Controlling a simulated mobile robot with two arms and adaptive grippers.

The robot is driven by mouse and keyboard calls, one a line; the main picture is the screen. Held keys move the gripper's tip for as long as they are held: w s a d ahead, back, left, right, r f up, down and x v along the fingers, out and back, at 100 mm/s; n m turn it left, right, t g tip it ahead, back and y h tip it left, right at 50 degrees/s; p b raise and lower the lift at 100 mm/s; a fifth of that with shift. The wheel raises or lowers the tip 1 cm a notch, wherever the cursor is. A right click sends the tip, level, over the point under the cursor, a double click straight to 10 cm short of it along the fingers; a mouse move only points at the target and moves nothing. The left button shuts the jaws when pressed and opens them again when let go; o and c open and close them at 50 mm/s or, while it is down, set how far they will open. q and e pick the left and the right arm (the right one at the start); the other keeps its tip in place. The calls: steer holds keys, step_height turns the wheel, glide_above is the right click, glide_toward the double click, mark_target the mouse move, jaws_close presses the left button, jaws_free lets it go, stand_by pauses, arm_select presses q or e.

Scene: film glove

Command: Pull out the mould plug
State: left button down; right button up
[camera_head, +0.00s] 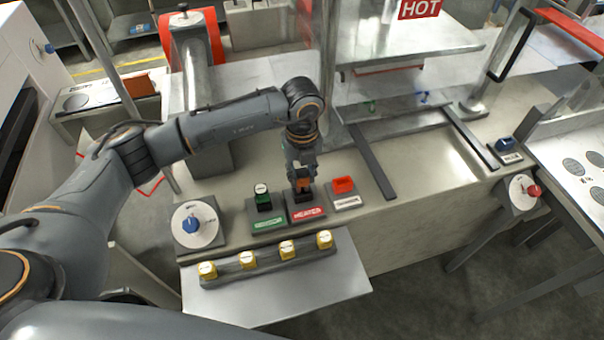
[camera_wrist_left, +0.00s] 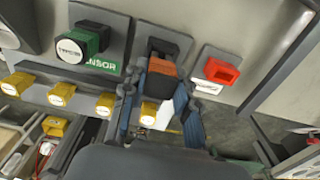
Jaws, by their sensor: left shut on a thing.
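My left gripper (camera_head: 303,172) reaches down from above to the red-labelled HEATER socket plate (camera_head: 306,212) on the bench. It is shut on an orange and black plug (camera_head: 303,184), which also shows between the fingers in the left wrist view (camera_wrist_left: 163,67). The plug is at its black socket (camera_head: 303,195); I cannot tell whether it is fully seated. No plug carries a readable mould label. A green plug (camera_head: 263,201) stands in the SENSOR socket to the left. A red-orange block (camera_head: 343,185) sits on another plate to the right. My right gripper is not in view.
A rack (camera_head: 262,257) with several yellow-capped pieces lies in front on a pale shelf. A dial with a blue knob (camera_head: 191,224) is at the left. A metal post (camera_head: 327,80) and a press under a HOT sign (camera_head: 419,9) stand close behind my gripper.

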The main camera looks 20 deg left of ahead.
mark_target(303, 172)
arm_select(q)
steer(key=shift+r+p, duration=0.7)
steer(key=shift+r, duration=0.6)
steer(key=shift+r+p, duration=0.9)
steer(key=shift+r, duration=0.6)
steer(key=shift+f, duration=0.1)
